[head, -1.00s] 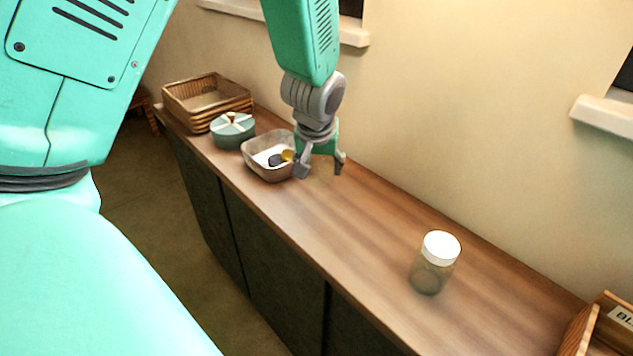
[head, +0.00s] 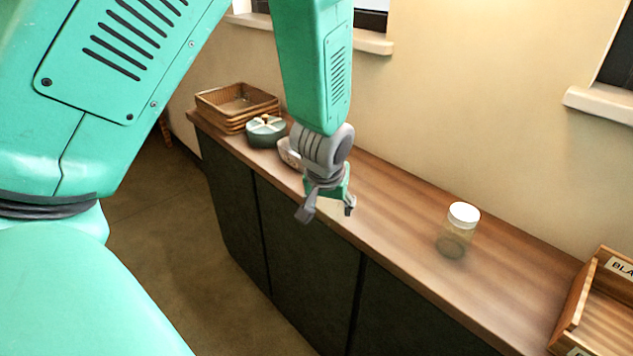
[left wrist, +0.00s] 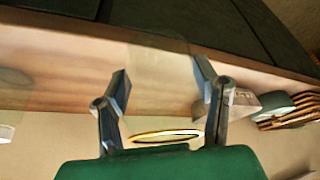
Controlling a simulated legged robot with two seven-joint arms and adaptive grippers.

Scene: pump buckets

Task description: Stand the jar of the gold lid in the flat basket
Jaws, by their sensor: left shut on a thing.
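My left gripper (head: 327,210) is over the front part of the counter, its fingers spread around something clear. In the left wrist view its fingers (left wrist: 162,72) are on both sides of a transparent jar (left wrist: 160,85) with a gold ring (left wrist: 167,136) at the end near the palm. The jar hardly shows in the head view. A shallow woven basket (head: 222,105) is at the far left end of the counter, beyond the gripper. A second jar (head: 455,243), clear with a white lid, stands upright to the right. My right gripper is not in view.
A teal lidded pot (head: 265,133) stands before the basket. A wooden crate (head: 575,300) with a label is at the right end. The counter (head: 400,205) is bare between gripper and white-lidded jar.

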